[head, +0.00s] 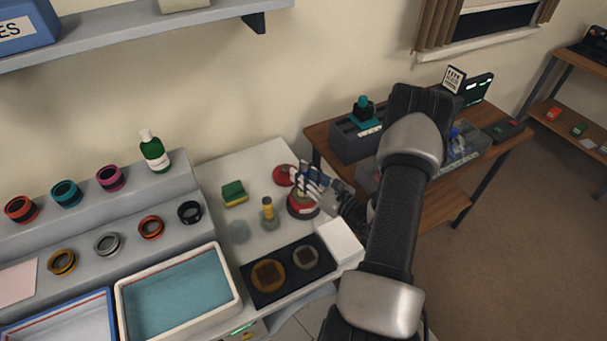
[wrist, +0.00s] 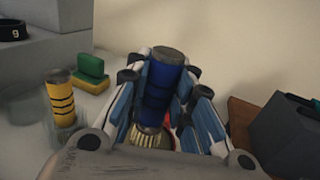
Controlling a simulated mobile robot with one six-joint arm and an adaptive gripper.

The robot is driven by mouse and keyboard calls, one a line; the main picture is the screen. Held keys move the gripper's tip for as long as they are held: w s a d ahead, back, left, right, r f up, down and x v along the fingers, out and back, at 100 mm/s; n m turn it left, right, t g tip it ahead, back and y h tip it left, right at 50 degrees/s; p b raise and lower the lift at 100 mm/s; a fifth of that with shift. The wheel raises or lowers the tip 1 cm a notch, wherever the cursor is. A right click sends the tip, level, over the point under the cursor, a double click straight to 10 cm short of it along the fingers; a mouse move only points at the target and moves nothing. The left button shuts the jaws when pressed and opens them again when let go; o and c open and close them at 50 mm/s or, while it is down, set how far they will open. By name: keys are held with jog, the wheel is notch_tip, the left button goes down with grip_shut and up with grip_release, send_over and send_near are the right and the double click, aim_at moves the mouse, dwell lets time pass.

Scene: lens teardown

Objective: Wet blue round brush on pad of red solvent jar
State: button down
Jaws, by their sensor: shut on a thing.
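My gripper (head: 310,183) is shut on the blue round brush (wrist: 162,82), whose dark-banded blue handle stands between the fingers in the wrist view. Its pale bristles (wrist: 150,137) point down. The red solvent jar (head: 303,206) is directly below my gripper on the white bench, partly hidden by the fingers. In the wrist view only a sliver of red shows behind the bristles. I cannot tell whether the bristles touch the jar's pad.
A yellow banded handle (head: 267,209) stands left of the jar, and a green and yellow sponge (head: 234,193) lies farther left. A red round thing (head: 285,175) is just behind. A black mat (head: 251,292) and white block (head: 341,243) lie in front.

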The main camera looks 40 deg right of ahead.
aim_at(303, 167)
jog(key=shift+f+b, duration=0.35)
jog(key=shift+f, duration=0.15)
dwell(1.2)
jog(key=shift+r, duration=0.1)
jog(key=shift+r+p, duration=2.6)
jog(key=shift+r, duration=0.95)
